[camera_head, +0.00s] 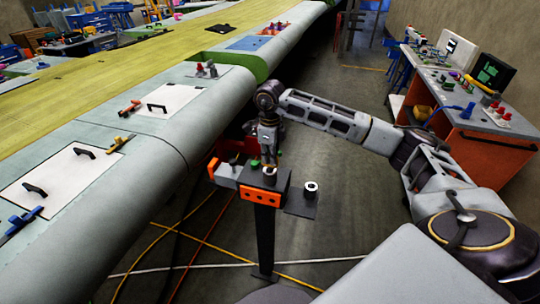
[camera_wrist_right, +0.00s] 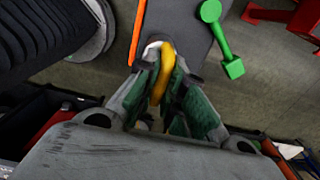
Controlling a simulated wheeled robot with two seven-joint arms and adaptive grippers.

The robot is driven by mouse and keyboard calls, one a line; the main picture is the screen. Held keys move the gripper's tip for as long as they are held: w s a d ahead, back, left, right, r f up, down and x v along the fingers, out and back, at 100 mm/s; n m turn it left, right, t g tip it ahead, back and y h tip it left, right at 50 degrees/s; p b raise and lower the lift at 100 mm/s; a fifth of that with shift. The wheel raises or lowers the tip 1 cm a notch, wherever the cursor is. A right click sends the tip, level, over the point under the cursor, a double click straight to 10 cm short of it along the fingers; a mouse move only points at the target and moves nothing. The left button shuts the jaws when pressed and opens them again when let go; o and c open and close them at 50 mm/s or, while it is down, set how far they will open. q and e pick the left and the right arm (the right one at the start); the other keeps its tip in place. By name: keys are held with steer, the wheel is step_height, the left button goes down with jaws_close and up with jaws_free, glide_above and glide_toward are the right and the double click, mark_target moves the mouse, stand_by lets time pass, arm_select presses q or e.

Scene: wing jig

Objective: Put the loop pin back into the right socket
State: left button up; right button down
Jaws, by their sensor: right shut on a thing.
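My right gripper (camera_head: 268,166) points down over the top of a small stand (camera_head: 265,225). In the right wrist view its green-padded fingers (camera_wrist_right: 165,92) are shut on the yellow loop of the loop pin (camera_wrist_right: 166,60). A white round socket rim (camera_wrist_right: 150,50) shows right by the loop. It also shows just under the fingertips in the head view (camera_head: 269,172). The pin's shank is hidden, so I cannot tell how deep it sits in the socket. A second white socket (camera_head: 311,187) stands on a dark plate to the right. My left gripper is not in view.
An orange bracket (camera_head: 262,197) fronts the stand. A green handle-like part (camera_wrist_right: 222,38) lies beside the grip in the wrist view. The big wing (camera_head: 195,120) fills the left. An orange workbench (camera_head: 487,152) stands at right. Cables (camera_head: 190,238) cross the floor.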

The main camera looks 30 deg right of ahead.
steer(key=shift+f+b, duration=0.35)
steer(key=c, duration=1.5)
jaws_free()
steer(key=shift+r, duration=0.2)
steer(key=shift+r+p, duration=0.3)
steer(key=shift+p, duration=0.1)
step_height(320, 180, up, 10)
steer(key=shift+r+b, duration=0.1)
steer(key=shift+b, duration=1.1)
steer(key=shift+r, duration=0.8)
steer(key=shift+a, duration=0.1)
